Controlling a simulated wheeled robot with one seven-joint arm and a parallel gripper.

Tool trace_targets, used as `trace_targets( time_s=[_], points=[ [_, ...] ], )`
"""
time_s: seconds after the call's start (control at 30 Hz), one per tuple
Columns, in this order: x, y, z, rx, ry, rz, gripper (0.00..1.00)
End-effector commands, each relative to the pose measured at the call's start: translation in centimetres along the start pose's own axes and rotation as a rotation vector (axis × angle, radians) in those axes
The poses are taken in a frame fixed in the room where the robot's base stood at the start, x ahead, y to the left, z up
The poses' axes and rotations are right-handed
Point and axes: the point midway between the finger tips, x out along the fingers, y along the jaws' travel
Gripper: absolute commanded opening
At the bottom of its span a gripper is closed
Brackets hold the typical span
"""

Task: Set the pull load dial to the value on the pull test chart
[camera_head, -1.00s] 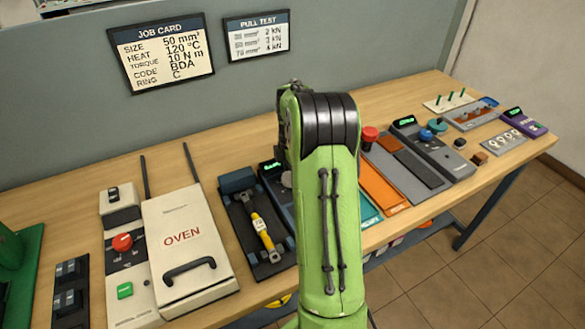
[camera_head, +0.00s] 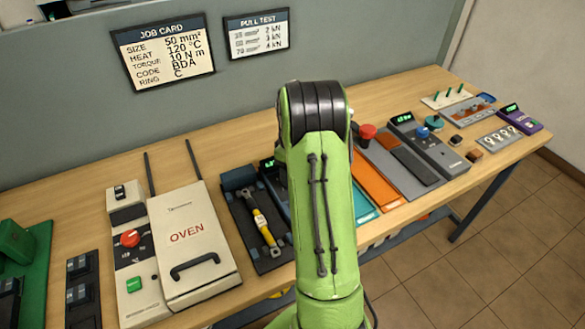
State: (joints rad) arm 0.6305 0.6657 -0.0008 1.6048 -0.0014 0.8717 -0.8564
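The pull test chart (camera_head: 256,36) hangs on the back wall. Its rows pair sizes with loads: the middle row looks like 50 mm², 3 kN. The job card (camera_head: 163,52) to its left gives size 50 mm². A dark unit with a small green display (camera_head: 268,163) stands beside the pull tester (camera_head: 258,222), which holds a yellow cylinder. Most of that unit, including any dial on it, is hidden behind my green arm; the display is too small to read. My gripper is not visible; my arm covers that area.
The white oven (camera_head: 190,240) with a black handle stands left of the tester. An orange tray (camera_head: 383,184), a grey tray (camera_head: 400,165) and a dark unit with a blue knob (camera_head: 422,132) are on the right.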

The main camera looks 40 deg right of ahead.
Motion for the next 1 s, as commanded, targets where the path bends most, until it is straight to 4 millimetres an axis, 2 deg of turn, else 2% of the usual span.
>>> trace_targets(
  time_s=[1.0],
  points=[
    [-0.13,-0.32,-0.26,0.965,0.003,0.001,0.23]
  ],
)
